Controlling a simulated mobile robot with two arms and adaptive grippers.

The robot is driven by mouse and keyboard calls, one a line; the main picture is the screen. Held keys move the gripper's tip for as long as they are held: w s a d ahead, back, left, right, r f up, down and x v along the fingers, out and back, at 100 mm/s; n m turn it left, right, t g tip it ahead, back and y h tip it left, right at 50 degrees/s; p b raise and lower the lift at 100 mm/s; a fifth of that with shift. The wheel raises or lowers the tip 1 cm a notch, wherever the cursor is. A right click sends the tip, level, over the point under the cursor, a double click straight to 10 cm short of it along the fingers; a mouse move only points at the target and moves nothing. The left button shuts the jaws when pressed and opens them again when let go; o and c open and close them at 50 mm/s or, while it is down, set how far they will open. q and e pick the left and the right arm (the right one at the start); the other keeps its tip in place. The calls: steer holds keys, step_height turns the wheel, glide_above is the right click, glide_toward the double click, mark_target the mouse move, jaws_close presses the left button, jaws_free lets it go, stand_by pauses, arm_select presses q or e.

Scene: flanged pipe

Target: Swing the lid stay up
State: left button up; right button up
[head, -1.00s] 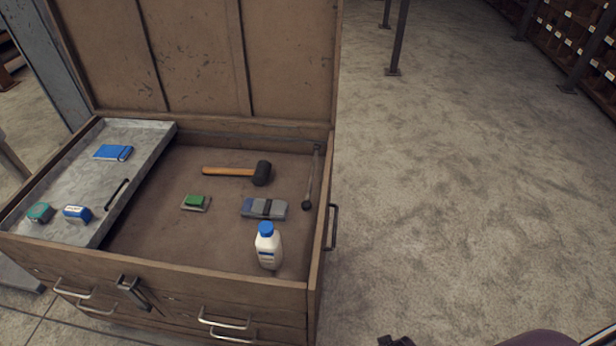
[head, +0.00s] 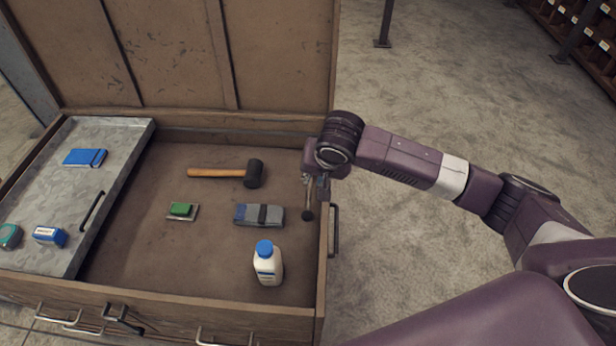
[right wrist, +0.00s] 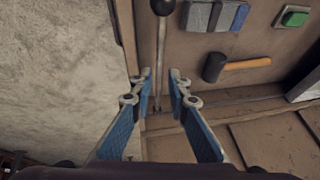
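The lid stay (head: 308,196) is a thin grey rod with a black knob. It lies low along the inside of the right wall of the open wooden chest (head: 208,306), and its upper part is hidden by my right gripper. My right gripper (head: 318,186) is over that wall, fingers down. In the right wrist view the fingers (right wrist: 160,76) are open, with the stay's rod (right wrist: 161,45) running between them. I cannot tell whether they are level with the rod or above it. The raised lid (head: 170,50) stands at the back. My left gripper is not in view.
A grey tray (head: 112,150) with several small items fills the left side. A side handle (head: 335,230) sticks out right.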

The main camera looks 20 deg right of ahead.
mark_target(310, 186)
steer(key=x, duration=0.5)
steer(key=shift+s+f, duration=0.1)
steer(key=shift+f, duration=0.2)
steer(key=shift+c, duration=0.7)
steer(key=shift+f, duration=0.1)
jaws_close()
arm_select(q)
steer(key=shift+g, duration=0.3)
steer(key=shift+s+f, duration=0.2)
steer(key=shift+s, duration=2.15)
